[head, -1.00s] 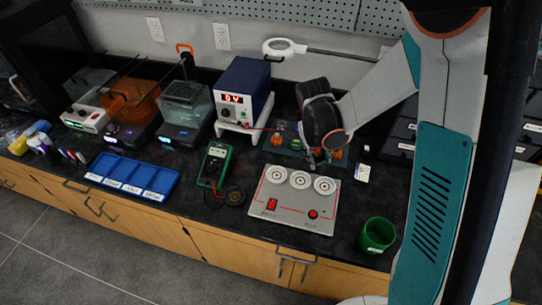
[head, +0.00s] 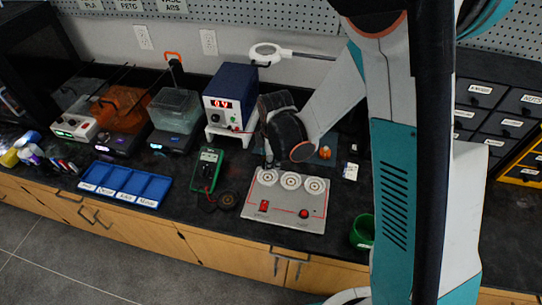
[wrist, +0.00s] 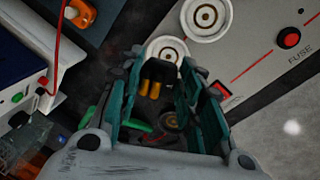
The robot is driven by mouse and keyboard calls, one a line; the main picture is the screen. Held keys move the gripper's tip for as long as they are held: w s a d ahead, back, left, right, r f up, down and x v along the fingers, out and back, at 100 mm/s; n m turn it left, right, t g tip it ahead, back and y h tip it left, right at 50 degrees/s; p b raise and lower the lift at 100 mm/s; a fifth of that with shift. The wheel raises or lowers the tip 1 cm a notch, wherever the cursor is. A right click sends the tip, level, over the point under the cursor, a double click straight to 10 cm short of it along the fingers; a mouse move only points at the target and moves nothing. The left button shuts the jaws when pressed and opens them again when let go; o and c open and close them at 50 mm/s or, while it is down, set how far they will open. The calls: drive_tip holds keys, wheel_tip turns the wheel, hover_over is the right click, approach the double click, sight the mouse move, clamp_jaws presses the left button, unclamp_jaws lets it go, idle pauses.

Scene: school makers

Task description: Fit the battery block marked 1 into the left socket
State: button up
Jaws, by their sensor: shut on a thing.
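The grey panel (head: 283,210) lies on the bench with three round white sockets in a row. The left socket (head: 266,177) is just below my gripper (head: 269,163) in the head view. In the wrist view my gripper (wrist: 158,98) is shut on a dark block (wrist: 160,70) with two orange-yellow marks or prongs. The block appears over or right beside the near white socket (wrist: 165,46); whether it touches I cannot tell. No number on the block is visible. The middle socket (head: 290,181) and right socket (head: 315,186) look empty.
A green multimeter (head: 206,170) and a small dark disc (head: 228,200) lie left of the panel. A blue power supply (head: 229,95) stands behind on a white stand. A green cup (head: 363,232) stands to the right, and a blue tray (head: 125,184) to the left.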

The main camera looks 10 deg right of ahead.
drive_tip(key=shift+f+b, duration=1.8)
drive_tip(key=shift+f, duration=1.1)
drive_tip(key=shift+b, duration=0.4)
drive_tip(key=shift+f+b, duration=0.55)
drive_tip(key=shift+f, duration=0.05)
drive_tip(key=o, duration=0.8)
drive_tip(key=shift+r, duration=0.15)
drive_tip(key=shift+s+r+p, duration=0.35)
drive_tip(key=shift+r+p, duration=0.8)
drive_tip(key=shift+r, duration=0.6)
drive_tip(key=shift+s+r+p, duration=0.35)
drive_tip(key=shift+r+p, duration=0.8)
drive_tip(key=shift+r, duration=0.65)
drive_tip(key=shift+s+r+p, duration=0.35)
drive_tip(key=shift+r+p, duration=0.8)
drive_tip(key=shift+r, duration=0.6)
